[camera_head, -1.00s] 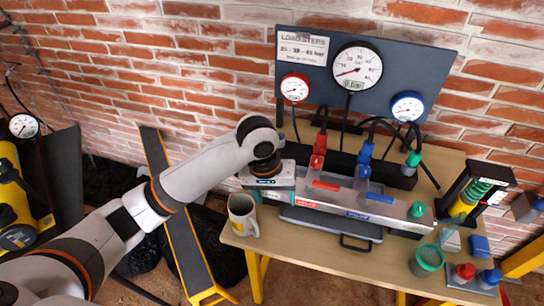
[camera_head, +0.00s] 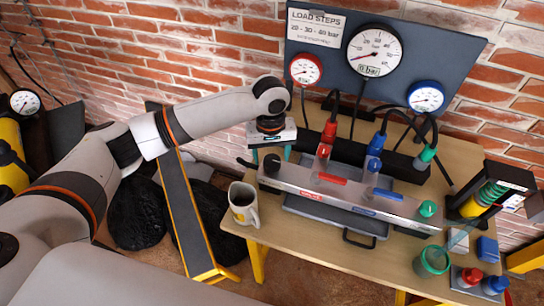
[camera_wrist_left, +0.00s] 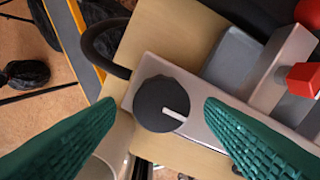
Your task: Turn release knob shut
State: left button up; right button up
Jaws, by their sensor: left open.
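The release knob is a dark round knob (camera_wrist_left: 162,103) with a white line pointing to the lower right in the left wrist view. It sits on the left end of a grey metal block and also shows in the head view (camera_head: 269,166). My left gripper (camera_wrist_left: 160,105) is open, with a green ribbed finger on each side of the knob in the wrist view. My right gripper is not in view.
Red (camera_head: 326,142) and blue (camera_head: 376,152) hose couplings stand on the block. A mug (camera_head: 243,203) stands at the table's left front. A gauge panel (camera_head: 445,50) rises behind. A green cup (camera_head: 432,262) and small red and blue parts are at the right front.

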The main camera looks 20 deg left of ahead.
pick_arm(q)
jog(key=shift+f, duration=1.05)
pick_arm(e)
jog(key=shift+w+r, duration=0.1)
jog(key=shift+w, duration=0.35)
